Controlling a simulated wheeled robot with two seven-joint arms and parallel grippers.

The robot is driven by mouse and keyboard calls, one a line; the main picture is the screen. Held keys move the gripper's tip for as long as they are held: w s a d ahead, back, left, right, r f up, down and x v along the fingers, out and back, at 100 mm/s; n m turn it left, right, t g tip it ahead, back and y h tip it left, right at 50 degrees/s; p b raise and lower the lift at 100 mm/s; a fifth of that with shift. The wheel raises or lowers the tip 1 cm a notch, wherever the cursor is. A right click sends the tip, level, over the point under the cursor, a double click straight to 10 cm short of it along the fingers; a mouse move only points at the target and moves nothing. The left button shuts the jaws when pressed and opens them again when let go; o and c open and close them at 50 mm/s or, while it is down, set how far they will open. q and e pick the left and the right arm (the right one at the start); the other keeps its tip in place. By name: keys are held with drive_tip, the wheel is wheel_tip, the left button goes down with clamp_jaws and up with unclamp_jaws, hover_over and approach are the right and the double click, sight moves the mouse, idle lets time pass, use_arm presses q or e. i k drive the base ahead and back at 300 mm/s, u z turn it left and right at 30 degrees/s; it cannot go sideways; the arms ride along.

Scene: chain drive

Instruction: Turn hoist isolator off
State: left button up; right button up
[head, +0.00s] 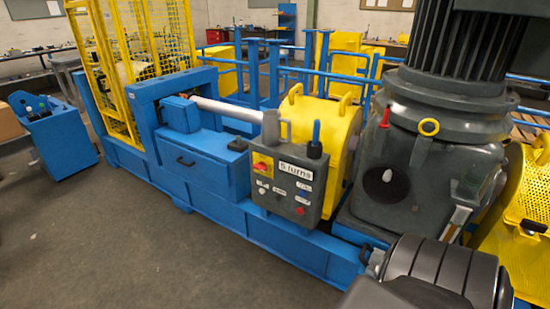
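A grey control box (288,198) stands at the front of the blue machine frame. A red and yellow rotary switch (263,165), which looks like the isolator, sits at its upper left. I cannot read its setting or any label naming the hoist. A white plate reading "5 turns" (296,171) is beside it. Small knobs, a red button (299,211) and small white labels sit lower on the face. A dark arm link, apparently mine, fills the lower right, apart from the box in the picture. No left or right gripper can be made out.
A large dark motor and gearbox (425,165) stands right of the box. A yellow guard (325,118) is behind it. A yellow mesh cage (108,80) and a blue cart (55,138) are at left. The floor (130,245) in front of the frame is clear.

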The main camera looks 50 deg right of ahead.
sight(262, 167)
drive_tip(key=z, duration=0.8)
drive_tip(key=i, duration=1.1)
drive_tip(key=z, duration=1.55)
drive_tip(key=i, duration=0.45)
drive_tip(key=z, duration=0.35)
